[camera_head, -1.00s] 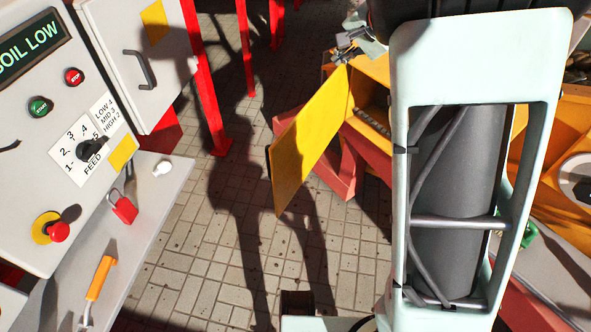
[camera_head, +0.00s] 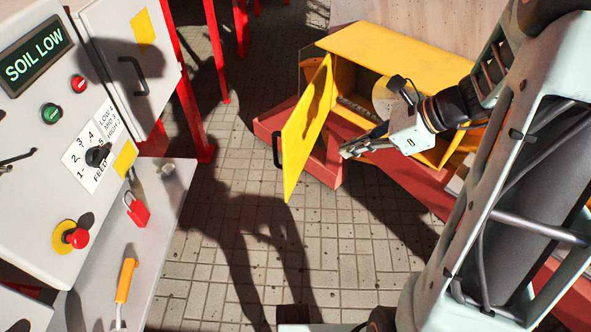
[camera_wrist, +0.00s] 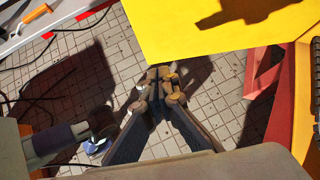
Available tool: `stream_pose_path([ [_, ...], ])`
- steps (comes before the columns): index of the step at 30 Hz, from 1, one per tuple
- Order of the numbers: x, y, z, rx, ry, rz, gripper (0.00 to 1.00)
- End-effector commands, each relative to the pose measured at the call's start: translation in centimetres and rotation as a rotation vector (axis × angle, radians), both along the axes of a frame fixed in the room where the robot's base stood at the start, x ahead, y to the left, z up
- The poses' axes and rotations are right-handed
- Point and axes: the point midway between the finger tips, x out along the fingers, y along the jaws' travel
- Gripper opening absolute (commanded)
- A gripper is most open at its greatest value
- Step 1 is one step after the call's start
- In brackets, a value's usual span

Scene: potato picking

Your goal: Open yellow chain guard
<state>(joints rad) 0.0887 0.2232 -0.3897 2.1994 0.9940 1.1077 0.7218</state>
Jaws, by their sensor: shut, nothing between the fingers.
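The yellow chain guard (camera_head: 306,128) is a door panel with a black handle (camera_head: 277,150) on its outer left edge. It stands swung out from the yellow housing (camera_head: 400,57), and the inside of the housing shows, with a chain strip (camera_head: 357,107) low inside. My gripper (camera_head: 346,152) is shut and empty, to the right of the panel, in front of the opening. In the wrist view my shut fingertips (camera_wrist: 158,80) are close to the edge of the yellow panel (camera_wrist: 215,25); I cannot tell whether they touch.
A grey control panel (camera_head: 45,120) with buttons and a dial stands at the left. Its shelf (camera_head: 95,285) holds a red padlock (camera_head: 137,210) and an orange-handled tool (camera_head: 125,280). Red posts (camera_head: 217,55) stand behind. The tiled floor (camera_head: 345,265) in front of the guard is clear.

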Motion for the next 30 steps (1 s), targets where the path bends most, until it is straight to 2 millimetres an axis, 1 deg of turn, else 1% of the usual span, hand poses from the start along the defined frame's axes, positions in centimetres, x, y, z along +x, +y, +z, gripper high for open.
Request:
stream_pose_path([
  [1, -0.5, 0.0, 0.0, 0.019, 0.025, -0.017, 0.00],
  [4, -1.2, 0.1, -0.1, 0.039, 0.059, -0.035, 0.00],
  [8, -1.3, 0.7, -0.7, 0.046, 0.072, -0.038, 0.00],
  [10, -1.1, 1.2, -1.3, 0.047, 0.071, -0.037, 0.00],
  [14, -0.6, 2.8, -3.2, 0.046, 0.071, -0.034, 0.00],
  [21, 0.6, 6.3, -7.0, 0.045, 0.071, -0.034, 0.00],
  [23, 0.9, 7.1, -7.7, 0.045, 0.071, -0.035, 0.00],
  [27, 1.7, 9.1, -7.3, 0.044, 0.066, -0.035, 0.00],
  [30, 2.1, 10.0, -7.3, 0.044, 0.066, -0.036, 0.00],
])
